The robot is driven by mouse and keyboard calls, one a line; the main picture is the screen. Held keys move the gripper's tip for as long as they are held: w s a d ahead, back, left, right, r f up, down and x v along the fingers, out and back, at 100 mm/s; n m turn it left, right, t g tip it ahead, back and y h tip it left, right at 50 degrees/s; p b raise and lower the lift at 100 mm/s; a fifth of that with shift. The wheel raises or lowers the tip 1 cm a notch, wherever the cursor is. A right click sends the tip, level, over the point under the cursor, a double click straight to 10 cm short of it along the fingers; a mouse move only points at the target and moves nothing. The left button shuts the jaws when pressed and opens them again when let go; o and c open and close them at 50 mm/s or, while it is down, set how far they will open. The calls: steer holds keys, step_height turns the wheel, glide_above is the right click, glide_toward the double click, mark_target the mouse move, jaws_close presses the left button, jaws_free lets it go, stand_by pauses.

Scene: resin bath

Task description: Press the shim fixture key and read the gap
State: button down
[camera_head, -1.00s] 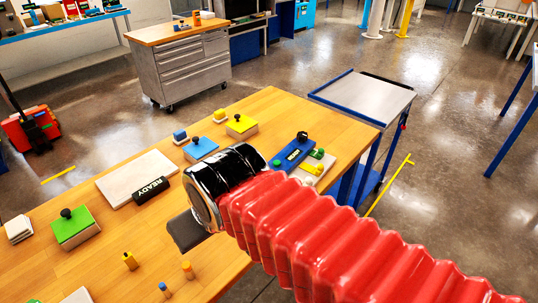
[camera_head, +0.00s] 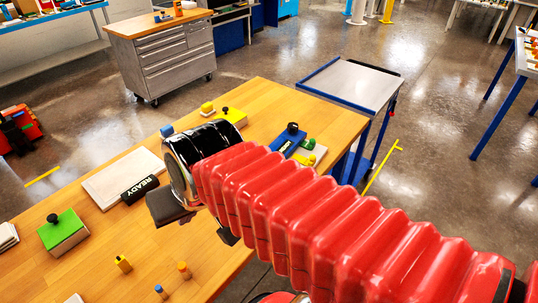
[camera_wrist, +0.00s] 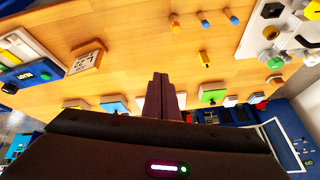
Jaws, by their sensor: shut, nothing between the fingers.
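A blue unit (camera_head: 290,139) with a dark display and a black knob stands near the right end of the wooden table, beside green buttons (camera_head: 309,144). A blue unit with a display and green button also shows at the left of the wrist view (camera_wrist: 28,72). A black READY display (camera_head: 140,189) lies by a pale plate (camera_head: 118,177). I cannot tell which is the shim fixture. My gripper shows in the wrist view (camera_wrist: 160,80), shut and empty, above the table. In the head view the arm's black end hides much of it.
A green block with a black knob (camera_head: 62,232) sits at the left. Small pegs (camera_head: 122,263) stand near the front. A yellow block (camera_head: 231,117) is at the back edge. A grey-topped trolley (camera_head: 350,85) stands beyond the table. Bare wood lies between these things.

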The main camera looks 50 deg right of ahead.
steer(key=w+d+m+t, duration=0.2)
steer(key=w+d+m, duration=0.9)
steer(key=d+m, duration=0.25)
steer(key=d+f+m+t+h, duration=0.1)
steer(key=d+f+m+h, duration=0.1)
steer(key=d+m, duration=1.2)
steer(key=d+f, duration=0.1)
steer(key=d, duration=0.8)
steer(key=shift+h, duration=0.3)
steer(key=shift+w, duration=0.1)
steer(key=shift+a+f, duration=0.1)
steer(key=shift+f, duration=4.3)
steer(key=shift+f, duration=0.15)
steer(key=shift+f, duration=0.25)
